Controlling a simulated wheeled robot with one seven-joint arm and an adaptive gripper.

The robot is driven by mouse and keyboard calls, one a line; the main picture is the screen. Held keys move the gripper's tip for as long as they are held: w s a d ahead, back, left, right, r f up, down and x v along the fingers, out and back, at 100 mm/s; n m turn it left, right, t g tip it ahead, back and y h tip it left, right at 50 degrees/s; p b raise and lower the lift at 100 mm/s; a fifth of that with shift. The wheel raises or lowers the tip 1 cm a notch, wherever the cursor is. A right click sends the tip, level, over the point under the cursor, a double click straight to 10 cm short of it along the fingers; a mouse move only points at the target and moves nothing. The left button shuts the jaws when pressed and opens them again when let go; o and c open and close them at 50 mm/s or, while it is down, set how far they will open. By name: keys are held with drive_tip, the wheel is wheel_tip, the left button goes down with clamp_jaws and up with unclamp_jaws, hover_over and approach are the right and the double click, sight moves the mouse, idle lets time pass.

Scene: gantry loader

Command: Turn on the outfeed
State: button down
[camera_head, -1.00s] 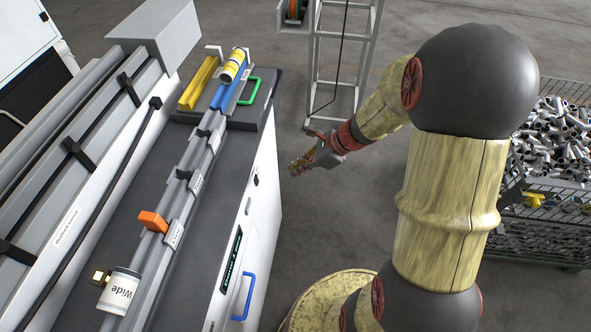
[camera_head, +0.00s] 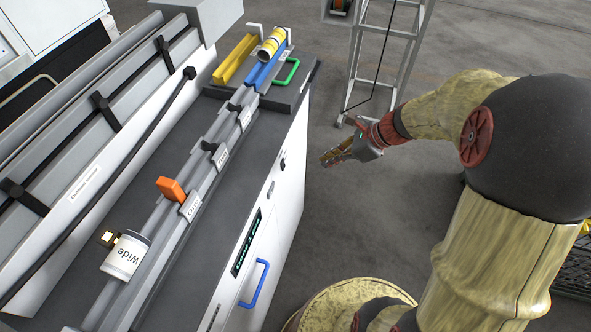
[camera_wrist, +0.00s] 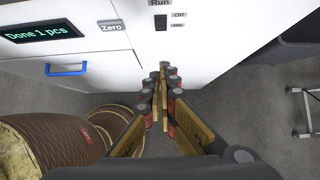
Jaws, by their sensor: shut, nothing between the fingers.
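The white cabinet front carries a small dark switch (camera_wrist: 161,22) at the top of the wrist view, under a label "Run", with "Off" and another small label beside it. In the head view a small dark fitting (camera_head: 283,158) shows high on the same front; I cannot read its position. A label with text starting "Outfeed" (camera_head: 84,184) sits on the grey channel at the left. My gripper (camera_wrist: 160,72) is shut and empty, in front of the cabinet and apart from it. In the head view my gripper (camera_head: 328,158) hangs to the right of the cabinet.
The front also has a "Zero" button (camera_wrist: 110,25), a display reading "Done 1 pcs" (camera_wrist: 45,31) and a blue handle (camera_wrist: 67,70). A metal frame (camera_head: 388,55) stands behind.

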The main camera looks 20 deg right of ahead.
sight(283, 165)
drive_tip(key=w+a+r+b+x, duration=0.1)
drive_tip(key=b+x, duration=0.3)
drive_tip(key=x, duration=0.9)
drive_tip(key=shift+a+r, duration=0.4)
drive_tip(key=shift+w, duration=0.15)
drive_tip(key=shift+a, duration=0.1)
